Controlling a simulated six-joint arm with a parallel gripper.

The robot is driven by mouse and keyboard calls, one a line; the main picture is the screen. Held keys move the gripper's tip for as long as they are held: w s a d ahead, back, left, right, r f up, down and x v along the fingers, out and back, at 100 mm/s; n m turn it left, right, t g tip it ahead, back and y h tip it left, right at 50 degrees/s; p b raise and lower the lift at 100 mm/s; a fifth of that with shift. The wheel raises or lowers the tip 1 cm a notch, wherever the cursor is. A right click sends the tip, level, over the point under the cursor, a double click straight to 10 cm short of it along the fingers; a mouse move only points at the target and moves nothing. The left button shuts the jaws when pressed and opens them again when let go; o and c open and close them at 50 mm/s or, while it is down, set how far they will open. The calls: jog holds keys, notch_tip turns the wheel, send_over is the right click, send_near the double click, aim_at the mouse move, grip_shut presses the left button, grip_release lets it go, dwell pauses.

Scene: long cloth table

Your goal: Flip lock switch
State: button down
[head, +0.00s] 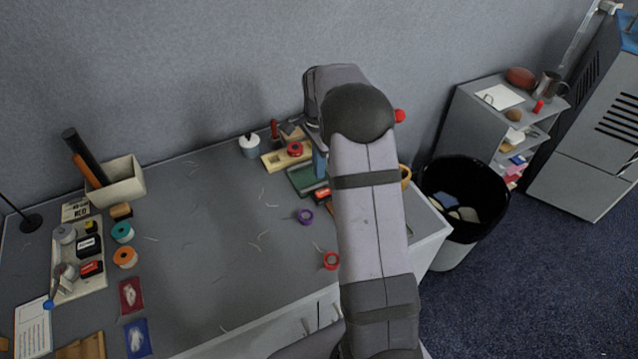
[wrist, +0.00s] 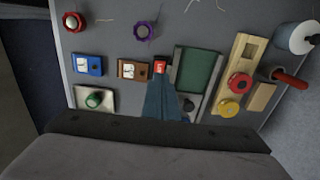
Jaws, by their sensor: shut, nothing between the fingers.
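A small red block with white lettering (wrist: 160,66), which looks like the switch, sits between a brown box with a white dial face (wrist: 132,70) and a green panel (wrist: 199,72) in the wrist view. In the head view a red-and-black block (head: 322,193) lies in front of the green panel (head: 304,180). My gripper (wrist: 164,82) is shut and empty. Its blue-grey fingers point down with their tips right by the red block; I cannot tell whether they touch. In the head view the fingers (head: 320,164) show beside the green panel, and my arm hides the area to the right.
A wooden board (wrist: 238,75) carries red and yellow round knobs. A blue dial box (wrist: 88,65) and a pale plate with a green knob (wrist: 94,99) stand left. The table's middle is mostly clear.

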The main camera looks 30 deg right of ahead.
aim_at(319, 194)
notch_tip(319, 194, down, 8)
jog(key=shift+r+p, duration=0.2)
jog(key=shift+p, duration=0.9)
